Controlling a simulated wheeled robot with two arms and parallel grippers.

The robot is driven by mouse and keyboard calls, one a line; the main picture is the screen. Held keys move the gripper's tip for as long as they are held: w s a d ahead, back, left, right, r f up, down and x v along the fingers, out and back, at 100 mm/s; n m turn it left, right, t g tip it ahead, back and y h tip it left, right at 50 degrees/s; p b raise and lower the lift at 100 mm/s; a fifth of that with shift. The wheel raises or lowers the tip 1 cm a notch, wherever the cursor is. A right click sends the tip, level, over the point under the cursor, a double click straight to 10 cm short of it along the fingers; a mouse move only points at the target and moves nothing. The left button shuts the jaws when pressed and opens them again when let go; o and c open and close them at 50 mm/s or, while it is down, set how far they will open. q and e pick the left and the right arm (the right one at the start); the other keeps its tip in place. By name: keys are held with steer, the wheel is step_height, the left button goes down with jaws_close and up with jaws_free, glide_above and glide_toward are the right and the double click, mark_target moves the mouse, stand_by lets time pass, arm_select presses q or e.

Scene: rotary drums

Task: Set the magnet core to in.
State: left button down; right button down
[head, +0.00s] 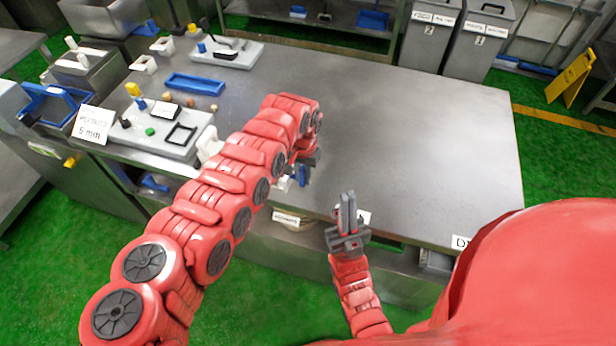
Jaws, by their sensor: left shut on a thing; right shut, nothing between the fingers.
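My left arm reaches over the table's front edge and bends down, with its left gripper (300,172) low at that edge. It is shut on a small blue part (302,177), partly hidden by the arm; a white piece (284,183) shows beside it. I cannot tell for sure whether either belongs to the magnet core, and its in or out position does not show. My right gripper (347,212) is shut and empty, its fingers pointing up in front of the table edge.
The steel table (420,130) is clear on its right side. At the left stand a grey control plate (175,138), a blue tray (195,84), a second plate (226,52) and a machine labelled 5 mm (91,125). Grey bins (430,35) and a yellow floor sign (572,78) stand behind.

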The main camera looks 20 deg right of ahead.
mark_target(303, 169)
arm_select(q)
steer(key=c, duration=0.8)
jaws_free()
steer(key=shift+o, duration=0.2)
step_height(303, 169, up, 17)
steer(key=b, duration=0.5)
steer(key=shift+r, duration=0.2)
